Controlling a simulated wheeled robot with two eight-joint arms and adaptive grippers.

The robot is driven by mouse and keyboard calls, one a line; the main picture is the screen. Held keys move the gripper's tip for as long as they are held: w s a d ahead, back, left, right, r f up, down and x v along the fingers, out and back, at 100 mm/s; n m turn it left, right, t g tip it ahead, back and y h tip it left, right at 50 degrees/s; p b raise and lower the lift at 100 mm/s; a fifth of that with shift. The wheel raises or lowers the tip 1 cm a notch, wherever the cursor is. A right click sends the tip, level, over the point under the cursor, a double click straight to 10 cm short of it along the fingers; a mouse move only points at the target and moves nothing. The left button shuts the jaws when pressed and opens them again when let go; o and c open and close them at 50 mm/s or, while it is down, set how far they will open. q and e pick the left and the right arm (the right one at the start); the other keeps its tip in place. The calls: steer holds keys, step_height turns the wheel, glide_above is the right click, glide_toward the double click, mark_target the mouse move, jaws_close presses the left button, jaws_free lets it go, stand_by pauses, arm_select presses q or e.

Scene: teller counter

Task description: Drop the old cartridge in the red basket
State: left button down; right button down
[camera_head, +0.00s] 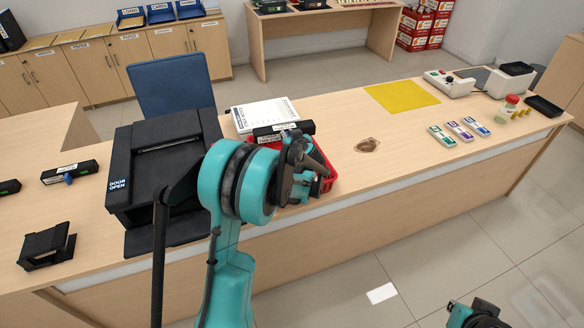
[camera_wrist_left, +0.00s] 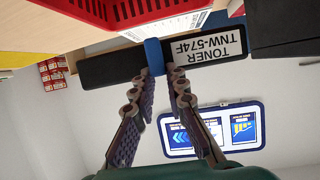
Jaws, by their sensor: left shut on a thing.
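My left gripper (camera_head: 292,148) is above the red basket (camera_head: 329,177) and partly hides it. In the left wrist view the gripper (camera_wrist_left: 161,82) is shut on the blue tab of a black toner cartridge (camera_wrist_left: 115,68). Its white label reads TONER TNW-574F. The cartridge (camera_head: 268,134) also shows in the head view, level near the basket's back side. The red basket (camera_wrist_left: 93,8) fills the top of the left wrist view. Whether the cartridge touches it I cannot tell. Part of my right arm shows at the bottom right; its fingers do not show.
A black printer (camera_head: 150,185) marked DOOR OPEN stands left of the basket. Another black cartridge (camera_head: 83,171) with a blue tab lies further left. Bare counter (camera_head: 360,175) lies right of the basket.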

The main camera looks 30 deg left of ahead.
arm_select(q)
step_height(320, 180, down, 5)
steer(key=b, duration=0.3)
steer(key=shift+f, duration=0.1)
steer(key=c, duration=1.5)
jaws_free()
steer(key=shift+o, duration=0.2)
steer(key=shift+s, duration=0.1)
steer(key=v, duration=1.2)
